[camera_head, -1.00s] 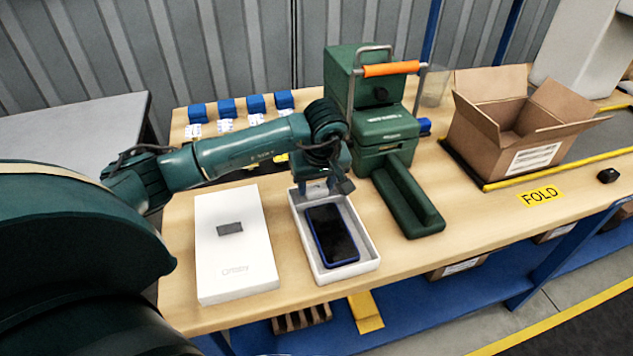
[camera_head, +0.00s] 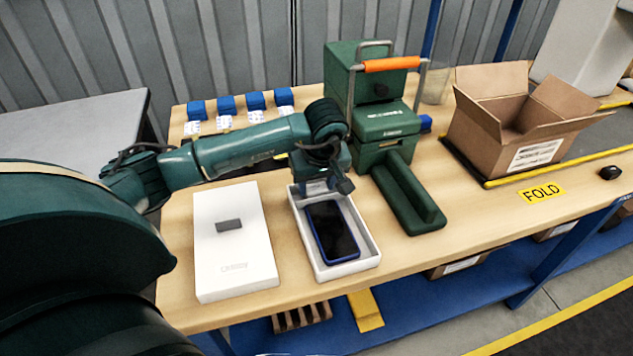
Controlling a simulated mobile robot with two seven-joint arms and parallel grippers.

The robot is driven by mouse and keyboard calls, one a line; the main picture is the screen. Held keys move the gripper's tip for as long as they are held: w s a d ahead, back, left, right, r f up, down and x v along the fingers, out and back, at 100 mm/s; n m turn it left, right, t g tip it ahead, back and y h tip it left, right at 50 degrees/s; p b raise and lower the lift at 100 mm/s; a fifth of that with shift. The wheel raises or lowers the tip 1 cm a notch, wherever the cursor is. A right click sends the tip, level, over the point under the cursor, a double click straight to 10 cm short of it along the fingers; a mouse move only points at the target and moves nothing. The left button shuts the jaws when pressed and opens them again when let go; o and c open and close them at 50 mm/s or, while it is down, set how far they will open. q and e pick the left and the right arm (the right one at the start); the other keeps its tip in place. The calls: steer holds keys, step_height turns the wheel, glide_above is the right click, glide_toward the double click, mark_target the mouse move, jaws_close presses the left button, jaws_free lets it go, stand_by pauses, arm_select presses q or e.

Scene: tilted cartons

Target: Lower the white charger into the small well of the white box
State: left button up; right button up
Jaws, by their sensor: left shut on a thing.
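The open white box (camera_head: 369,257) stands on the wooden table with a dark phone in a blue case (camera_head: 332,232) lying in its large compartment. My left gripper (camera_head: 318,188) points down over the far end of the box, beyond the phone. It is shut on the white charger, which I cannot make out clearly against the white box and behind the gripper. The small well is hidden under the gripper, so I cannot tell how deep the charger sits. My right gripper is not in view.
The white lid (camera_head: 235,255) lies left of the box. A green machine with an orange handle (camera_head: 391,64) stands close on the right. Several blue blocks (camera_head: 227,105) line the back. An open carton (camera_head: 490,142) is at right, near a yellow FOLD label (camera_head: 541,193).

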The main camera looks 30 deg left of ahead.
arm_select(q)
steer(key=shift+f, duration=0.35)
stand_by(0.5)
steer(key=o, duration=1.1)
steer(key=shift+c, duration=0.2)
steer(key=shift+c, duration=1.4)
steer(key=shift+r, duration=0.1)
steer(key=shift+r+p, duration=2.15)
steer(key=shift+r, duration=1.4)
